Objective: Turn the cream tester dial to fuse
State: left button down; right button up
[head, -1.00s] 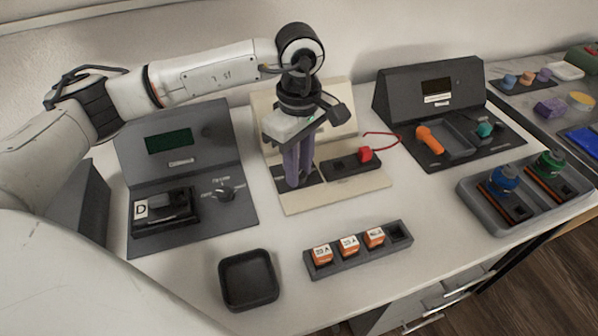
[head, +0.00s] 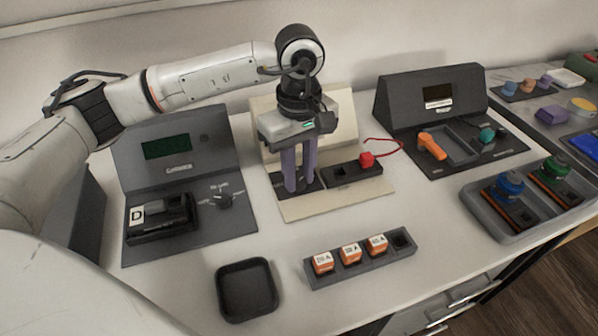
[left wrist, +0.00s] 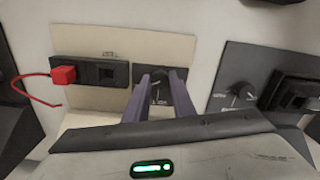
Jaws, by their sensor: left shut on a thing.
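The cream tester (head: 292,210) stands at the middle of the bench, with an upright back panel and a flat base. My left gripper (head: 297,188) points down over the dark dial plate at the left of its base. Its purple fingers hide most of the dial in the head view. In the left wrist view, my left gripper (left wrist: 160,98) is shut on the tester dial (left wrist: 158,88), with one finger on each side. The dial's pointer and the scale labels are too small and covered to read. My right gripper is not in view.
A dark block with a red plug (head: 367,160) and red wire sits right of the dial. A grey tester (head: 225,225) with its own knob (head: 223,201) stands left. An orange-fuse rack (head: 345,278) and an empty black tray (head: 247,312) lie in front.

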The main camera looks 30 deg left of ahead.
aim_at(299, 181)
pick_arm(q)
jog(key=c, duration=1.5)
grip_release()
jog(key=shift+r, duration=0.15)
notch_tip(299, 181, up, 10)
jog(key=shift+r+p, duration=0.1)
jog(key=shift+p, duration=0.3)
